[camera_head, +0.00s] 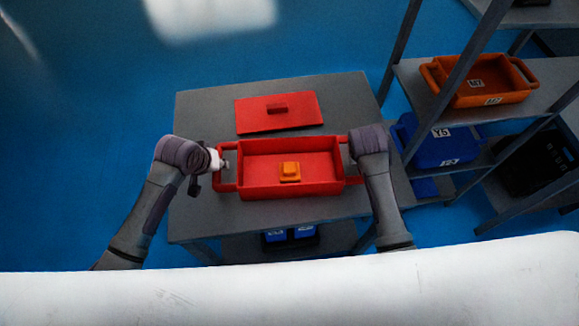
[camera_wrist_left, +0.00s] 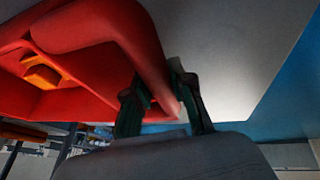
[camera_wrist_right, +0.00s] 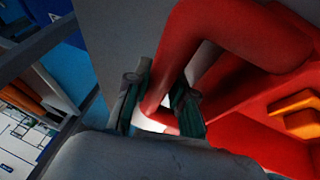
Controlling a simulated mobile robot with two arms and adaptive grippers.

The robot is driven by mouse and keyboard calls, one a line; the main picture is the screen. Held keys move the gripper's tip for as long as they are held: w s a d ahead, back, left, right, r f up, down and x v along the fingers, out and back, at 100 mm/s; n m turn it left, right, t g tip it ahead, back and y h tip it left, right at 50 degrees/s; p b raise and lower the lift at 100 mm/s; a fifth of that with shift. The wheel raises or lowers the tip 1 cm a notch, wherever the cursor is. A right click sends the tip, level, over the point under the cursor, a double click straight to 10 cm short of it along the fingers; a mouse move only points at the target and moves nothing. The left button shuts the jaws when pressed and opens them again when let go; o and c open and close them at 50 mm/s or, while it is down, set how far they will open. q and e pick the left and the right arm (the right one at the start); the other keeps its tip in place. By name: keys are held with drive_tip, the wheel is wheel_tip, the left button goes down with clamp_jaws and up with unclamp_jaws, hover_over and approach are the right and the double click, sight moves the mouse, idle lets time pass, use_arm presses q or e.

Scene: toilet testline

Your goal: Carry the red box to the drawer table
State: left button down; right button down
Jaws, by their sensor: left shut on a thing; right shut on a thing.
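The red box (camera_head: 260,185) is an open tray with a handle at each end, and it is on or just above the grey table (camera_head: 200,212). A small orange block (camera_head: 290,172) lies inside it. My left gripper (camera_head: 222,165) is shut on the box's left handle; in the left wrist view its fingers (camera_wrist_left: 165,105) are around the red handle. My right gripper is shut on the right handle; its fingers (camera_wrist_right: 160,108) show around it in the right wrist view, while my arm hides them in the head view. I cannot tell whether the box touches the table.
A flat red lid (camera_head: 250,115) with a raised grip lies behind the box on the table. A shelf rack (camera_head: 400,75) at the right holds an orange bin (camera_head: 490,95) and a blue bin (camera_head: 440,150). Blue containers (camera_head: 290,236) sit under the table. Blue floor is clear at left.

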use_arm(q)
drive_tip(key=shift+r, duration=0.1)
use_arm(e)
drive_tip(key=shift+r, duration=0.15)
